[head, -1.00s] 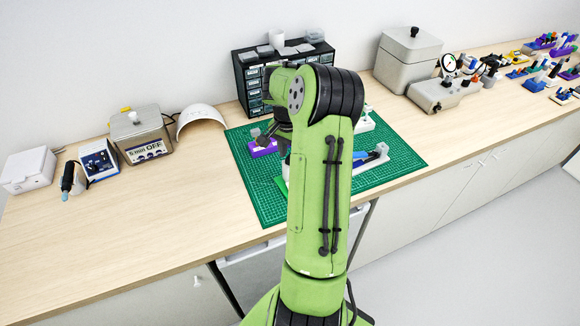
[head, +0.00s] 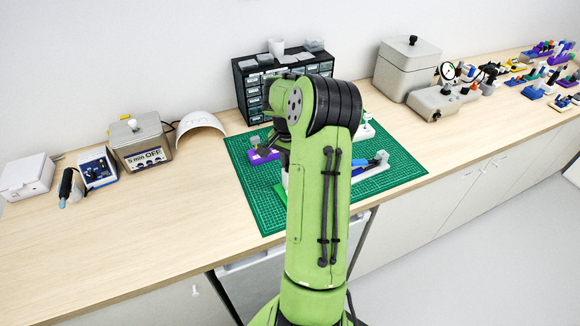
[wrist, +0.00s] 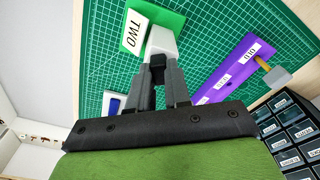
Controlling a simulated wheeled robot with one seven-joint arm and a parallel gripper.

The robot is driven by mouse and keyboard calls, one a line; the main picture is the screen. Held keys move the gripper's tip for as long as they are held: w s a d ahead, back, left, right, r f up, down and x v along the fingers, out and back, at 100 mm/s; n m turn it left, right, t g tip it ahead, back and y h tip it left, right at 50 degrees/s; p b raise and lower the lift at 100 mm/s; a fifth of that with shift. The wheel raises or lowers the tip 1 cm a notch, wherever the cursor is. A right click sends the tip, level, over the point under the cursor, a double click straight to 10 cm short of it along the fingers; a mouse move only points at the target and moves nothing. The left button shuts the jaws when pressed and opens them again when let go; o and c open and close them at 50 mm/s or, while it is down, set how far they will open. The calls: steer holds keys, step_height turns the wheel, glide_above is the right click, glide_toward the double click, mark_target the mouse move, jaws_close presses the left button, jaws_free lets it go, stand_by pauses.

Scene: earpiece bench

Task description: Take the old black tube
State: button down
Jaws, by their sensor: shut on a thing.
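In the wrist view my gripper (wrist: 160,85) is shut on a small black piece, the black tube (wrist: 157,68), whose end shows between the fingertips. The fingers hide the rest of it. A light grey block (wrist: 162,42) lies just beyond the fingertips; I cannot tell whether the tube touches it. In the head view my arm hides most of the gripper and the tube.
A purple holder (wrist: 235,68) with labels lies to the right on the green cutting mat (head: 258,205). A black drawer cabinet (head: 243,85) stands behind. The bench at left front is clear.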

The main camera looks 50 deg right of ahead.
steer(key=shift+r+p, duration=1.1)
steer(key=shift+r, duration=0.4)
steer(key=shift+r+p, duration=1.95)
steer(key=shift+r, duration=0.65)
steer(key=shift+f, duration=0.1)
